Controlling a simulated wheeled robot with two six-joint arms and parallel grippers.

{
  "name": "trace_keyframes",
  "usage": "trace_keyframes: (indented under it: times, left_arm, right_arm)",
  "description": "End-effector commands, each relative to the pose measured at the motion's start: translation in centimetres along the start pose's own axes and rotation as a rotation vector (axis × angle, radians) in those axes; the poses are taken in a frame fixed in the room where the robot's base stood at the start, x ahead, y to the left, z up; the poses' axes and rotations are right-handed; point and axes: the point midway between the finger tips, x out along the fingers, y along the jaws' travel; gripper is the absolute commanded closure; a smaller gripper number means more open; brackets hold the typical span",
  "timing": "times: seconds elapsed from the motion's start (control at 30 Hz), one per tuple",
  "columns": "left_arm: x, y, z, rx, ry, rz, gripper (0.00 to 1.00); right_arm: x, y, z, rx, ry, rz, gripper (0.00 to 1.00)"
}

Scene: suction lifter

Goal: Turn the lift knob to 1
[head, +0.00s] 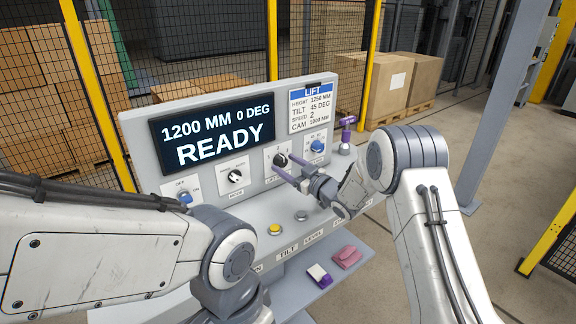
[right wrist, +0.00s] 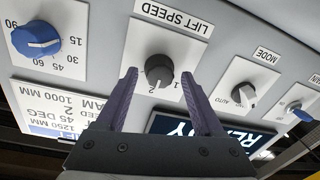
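The lift speed knob (right wrist: 160,70) is a dark round knob on a white plate in the right wrist view, which shows the panel upside down. Its pale mark appears to point near the printed 2. In the head view the knob (head: 280,160) is partly covered by my right gripper (head: 282,163). My right gripper's purple fingers (right wrist: 159,78) are open, one on each side of the knob, with a visible gap on both sides. The panel screen (head: 213,132) reads 1200 MM 0 DEG READY. My left gripper is out of view; only its arm shows.
A blue dial (head: 318,146) is right of the lift knob, and the mode knob (head: 235,176) and a blue switch (head: 185,197) are left. A yellow button (head: 274,229) is on the console below. A purple-and-white item (head: 319,275) and a pink cloth-like item (head: 347,257) lie on the lower shelf.

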Motion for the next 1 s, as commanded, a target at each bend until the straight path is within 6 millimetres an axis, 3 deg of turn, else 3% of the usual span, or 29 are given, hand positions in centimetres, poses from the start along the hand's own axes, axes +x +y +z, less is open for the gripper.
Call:
trace_keyframes:
  times: [0.03,0.1,0.17,0.57,1.0]
  left_arm:
    - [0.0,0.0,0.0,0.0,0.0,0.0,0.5]
    - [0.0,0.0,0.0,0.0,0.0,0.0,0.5]
    - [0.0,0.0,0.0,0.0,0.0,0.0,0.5]
    - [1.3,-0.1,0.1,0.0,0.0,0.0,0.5]
    - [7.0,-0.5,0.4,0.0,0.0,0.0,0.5]
  right_arm:
    - [0.0,0.0,0.0,0.0,0.0,0.0,0.53]
    - [0.0,0.0,0.0,0.0,0.0,0.0,0.8]
    - [0.0,0.0,0.0,0.0,0.0,0.0,1.0]
    - [-0.1,0.0,0.2,-0.064,-0.002,0.0,1.0]
    - [-0.1,-0.1,0.5,-0.415,-0.022,-0.004,1.0]
